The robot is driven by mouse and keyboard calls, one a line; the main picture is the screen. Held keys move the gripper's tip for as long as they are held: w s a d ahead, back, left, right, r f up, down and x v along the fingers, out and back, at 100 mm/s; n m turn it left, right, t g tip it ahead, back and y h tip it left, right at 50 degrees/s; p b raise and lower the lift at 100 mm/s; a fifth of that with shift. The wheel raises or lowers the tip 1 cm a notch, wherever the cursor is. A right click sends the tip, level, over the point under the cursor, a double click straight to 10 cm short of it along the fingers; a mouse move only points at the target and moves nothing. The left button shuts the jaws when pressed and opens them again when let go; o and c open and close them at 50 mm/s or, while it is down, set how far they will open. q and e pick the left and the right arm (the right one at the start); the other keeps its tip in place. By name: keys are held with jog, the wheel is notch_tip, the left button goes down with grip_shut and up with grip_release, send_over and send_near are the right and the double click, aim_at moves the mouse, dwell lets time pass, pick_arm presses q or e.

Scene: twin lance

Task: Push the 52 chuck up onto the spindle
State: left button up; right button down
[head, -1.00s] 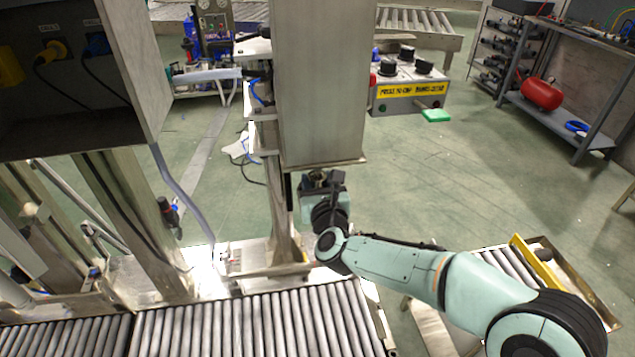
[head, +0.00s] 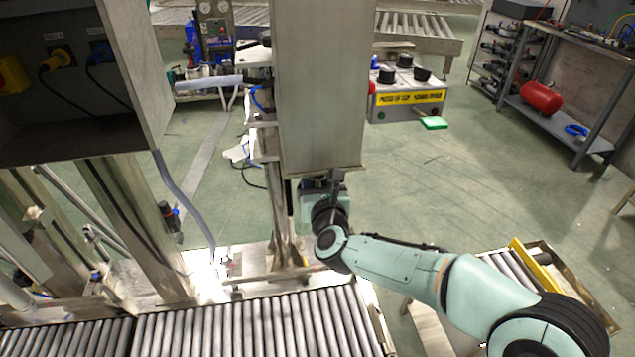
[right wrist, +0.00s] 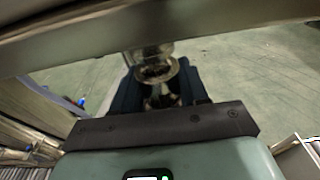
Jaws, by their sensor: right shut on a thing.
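My right gripper (right wrist: 157,92) shows in the right wrist view with its dark fingers on both sides of a round metal piece, the chuck (right wrist: 158,72). It is shut on the chuck. A shiny metal part, which looks like the spindle (right wrist: 150,50), comes down just above the chuck under the steel housing. I cannot tell whether the two touch or how far the chuck is on. In the head view the housing (head: 320,90) hides the fingers and the chuck; only my right wrist shows below its lower edge. My left gripper is not in view.
A roller conveyor (head: 250,325) runs along the front. A control box (head: 408,95) with black knobs and a green button stands behind on the right. A cabinet (head: 130,80) hangs at upper left. A second roller stand (head: 520,270) is at right. The floor between is clear.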

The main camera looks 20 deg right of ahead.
jog(key=shift+r+p, duration=0.35)
jog(key=shift+r, duration=0.55)
jog(key=c, duration=0.5)
grip_release()
jog(key=shift+f, duration=0.3)
jog(key=shift+s+a+r, duration=0.1)
jog(key=shift+s, duration=0.1)
jog(key=v, duration=1.3)
